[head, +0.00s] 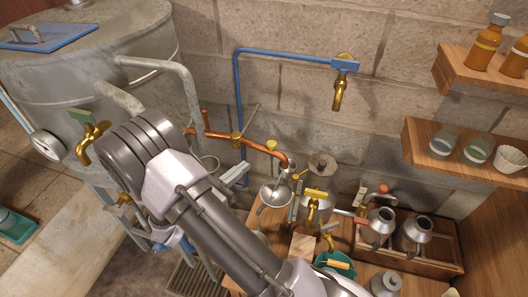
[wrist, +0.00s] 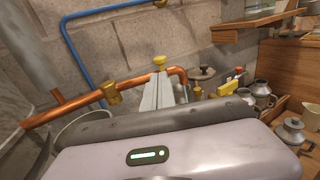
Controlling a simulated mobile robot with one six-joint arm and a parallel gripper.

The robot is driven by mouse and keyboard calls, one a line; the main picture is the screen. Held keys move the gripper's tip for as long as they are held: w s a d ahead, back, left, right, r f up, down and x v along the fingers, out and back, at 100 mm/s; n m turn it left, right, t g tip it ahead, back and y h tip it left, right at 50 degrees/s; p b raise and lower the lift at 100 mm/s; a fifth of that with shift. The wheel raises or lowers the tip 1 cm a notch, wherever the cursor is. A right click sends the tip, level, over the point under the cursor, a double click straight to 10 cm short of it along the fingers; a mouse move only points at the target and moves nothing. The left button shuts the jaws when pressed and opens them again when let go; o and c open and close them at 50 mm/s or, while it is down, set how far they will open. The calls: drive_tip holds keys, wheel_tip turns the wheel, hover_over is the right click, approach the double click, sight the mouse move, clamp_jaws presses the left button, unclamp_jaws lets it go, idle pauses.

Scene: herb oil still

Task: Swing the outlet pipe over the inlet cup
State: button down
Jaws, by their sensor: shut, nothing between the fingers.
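The copper outlet pipe (head: 256,145) runs from the left along the wall and bends down at its right end. It also shows in the wrist view (wrist: 62,111), with a brass fitting (wrist: 112,93) and a yellow knob (wrist: 159,62). A round steel cup (head: 274,193), which looks like the inlet cup, sits just below the pipe's bent end; I cannot tell whether the end is centred over it. My gripper (head: 240,172) is shut and empty, beside the pipe in the head view. In the wrist view its fingertips (wrist: 158,80) overlap the pipe just below the knob; contact is unclear.
A blue pipe with a brass tap (head: 340,92) is on the block wall. A big steel tank (head: 85,75) stands left. Steel cans (head: 378,228) fill a wooden crate at right. Brass valves (head: 315,200) crowd the bench. Shelves (head: 460,140) hold jars.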

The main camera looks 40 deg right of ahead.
sight(268, 145)
drive_tip(key=d, duration=0.2)
drive_tip(key=w+d+b, duration=0.1)
drive_tip(key=d, duration=0.2)
drive_tip(key=d+b, duration=0.1)
drive_tip(key=d, duration=0.2)
drive_tip(key=shift+w+f, duration=0.15)
drive_tip(key=shift+w+d+b, duration=0.15)
drive_tip(key=shift+d+b, duration=0.15)
drive_tip(key=shift+d, duration=0.2)
drive_tip(key=shift+r, duration=0.2)
drive_tip(key=d+p, duration=0.1)
drive_tip(key=d, duration=0.1)
drive_tip(key=shift+w+d, duration=0.15)
drive_tip(key=shift+d, duration=0.2)
drive_tip(key=shift+w+d+r, duration=0.1)
drive_tip(key=shift+d, duration=0.1)
drive_tip(key=shift+w+r, duration=0.1)
drive_tip(key=shift+r, duration=0.1)
